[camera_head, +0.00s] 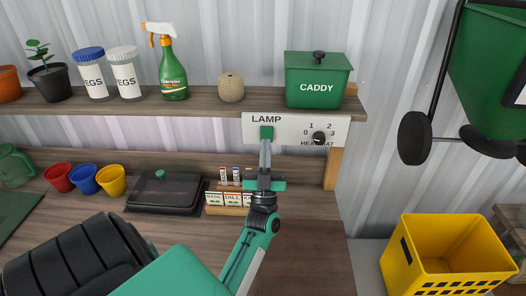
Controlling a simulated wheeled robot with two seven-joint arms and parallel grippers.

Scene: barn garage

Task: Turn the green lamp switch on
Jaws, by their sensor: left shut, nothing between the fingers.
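The green lamp switch (267,132) sits on a white panel (290,125) under the word LAMP, on the front edge of the upper shelf. My left gripper (265,146) points up at it from below, with its fingers shut and empty. Its fingertips overlap the lower part of the switch or lie just under it in the view; I cannot tell whether they touch. The switch's tilt is too small to read. My right gripper is not in view.
A black heat mat knob (319,137) is right of the switch. A green caddy (317,83) and a twine ball (231,88) stand on the shelf above. Seed packets (229,199) and a black lidded tray (165,190) lie below. A yellow crate (445,255) is at lower right.

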